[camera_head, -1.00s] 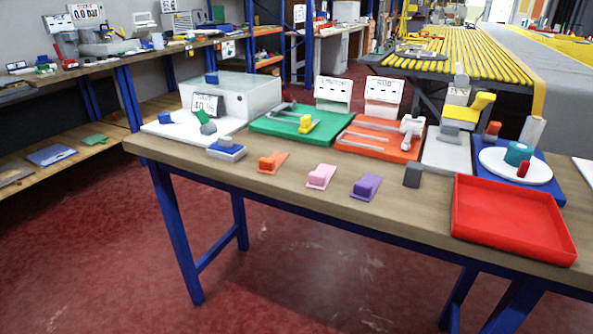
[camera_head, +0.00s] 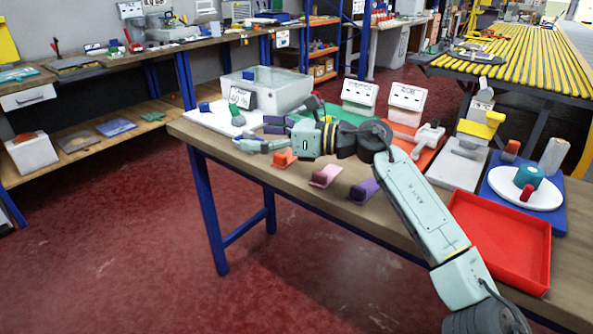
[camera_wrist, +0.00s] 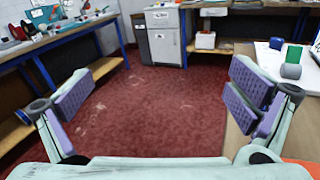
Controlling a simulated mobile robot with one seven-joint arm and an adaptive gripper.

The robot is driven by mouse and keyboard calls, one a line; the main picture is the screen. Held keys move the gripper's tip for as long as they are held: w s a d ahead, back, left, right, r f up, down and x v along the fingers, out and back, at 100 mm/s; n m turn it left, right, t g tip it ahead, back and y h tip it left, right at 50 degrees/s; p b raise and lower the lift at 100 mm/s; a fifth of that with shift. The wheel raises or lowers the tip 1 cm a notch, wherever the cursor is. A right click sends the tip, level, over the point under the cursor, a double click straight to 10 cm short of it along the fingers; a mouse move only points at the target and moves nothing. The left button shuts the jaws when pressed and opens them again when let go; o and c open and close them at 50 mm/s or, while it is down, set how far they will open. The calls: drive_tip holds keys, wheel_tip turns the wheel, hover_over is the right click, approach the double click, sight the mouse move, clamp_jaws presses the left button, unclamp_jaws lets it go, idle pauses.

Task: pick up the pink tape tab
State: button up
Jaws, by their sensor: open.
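The pink tape tab (camera_head: 325,175) lies on the wooden table near its front edge, between an orange tab (camera_head: 285,158) and a purple tab (camera_head: 363,191). My gripper (camera_head: 262,133) is open and empty above the table's left part, up and to the left of the pink tab. In the wrist view my gripper's (camera_wrist: 160,105) two purple-padded fingers stand wide apart. The floor shows between them, and the pink tab is not in that view.
A red tray (camera_head: 500,240) stands at the table's right front. A blue board with a white disc (camera_head: 525,188) is behind it. An orange board (camera_head: 420,155) and a clear-topped box (camera_head: 266,90) stand farther back. Red floor lies in front of the table.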

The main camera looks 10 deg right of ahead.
sight(330, 168)
drive_tip(key=s+d+f+h, duration=0.2)
drive_tip(key=d, duration=0.5)
drive_tip(key=s+d+f+m+t+h, duration=0.1)
drive_tip(key=d+f+h, duration=0.1)
drive_tip(key=d, duration=0.6)
drive_tip(key=s+d+f+m+h+p, duration=0.1)
drive_tip(key=s+d+f+h, duration=0.1)
drive_tip(key=d, duration=0.6)
drive_tip(key=shift+s+d+f+t, duration=0.1)
drive_tip(key=shift+s+f+t, duration=0.1)
drive_tip(key=shift+f, duration=0.25)
drive_tip(key=shift+s+f+t, duration=0.15)
drive_tip(key=shift+f+t, duration=0.05)
drive_tip(key=shift+f, duration=0.25)
drive_tip(key=p+x, duration=0.1)
drive_tip(key=x, duration=0.3)
drive_tip(key=shift+w+f, duration=0.2)
drive_tip(key=shift+w, duration=0.05)
drive_tip(key=shift+w+a+p, duration=0.4)
drive_tip(key=shift+a+p, duration=0.15)
drive_tip(key=shift+p, duration=0.1)
drive_tip(key=p+x, duration=0.2)
drive_tip(key=x, duration=0.1)
drive_tip(key=shift+w+a+f, duration=0.15)
drive_tip(key=shift+w+f, duration=0.05)
drive_tip(key=shift+w+a+f, duration=0.2)
drive_tip(key=shift+w+f, duration=0.05)
drive_tip(key=shift+w, duration=0.05)
drive_tip(key=shift+s+f, duration=0.1)
drive_tip(key=c, duration=2.2)
